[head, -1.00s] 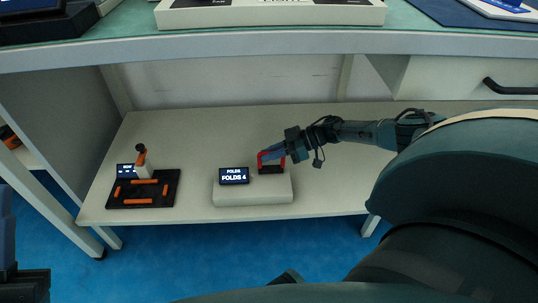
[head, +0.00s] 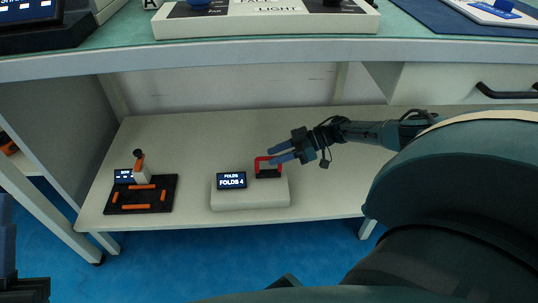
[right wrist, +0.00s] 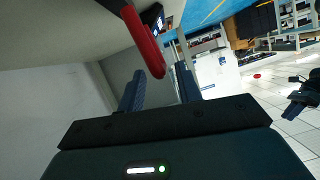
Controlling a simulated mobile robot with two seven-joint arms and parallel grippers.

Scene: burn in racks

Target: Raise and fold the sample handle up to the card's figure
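A pale block (head: 250,200) on the lower shelf carries a small dark display (head: 231,180) reading "FOLDS 4". A red handle (head: 259,162) on a dark base stands beside the display, on the block's right part. My right gripper (head: 270,155) is open at the handle's upper right, its two blue fingers apart. In the right wrist view the red handle (right wrist: 146,43) reaches down toward the gap between the spread fingers; I see no grip on it. Part of my left gripper (head: 8,245) shows at the left edge, its fingers cut off.
Left on the same shelf (head: 200,140) is a black tray (head: 128,195) with orange bars, an upright orange-topped lever (head: 139,160) and a small screen (head: 123,176). The worktop edge (head: 270,46) runs above. The shelf is clear between tray and block.

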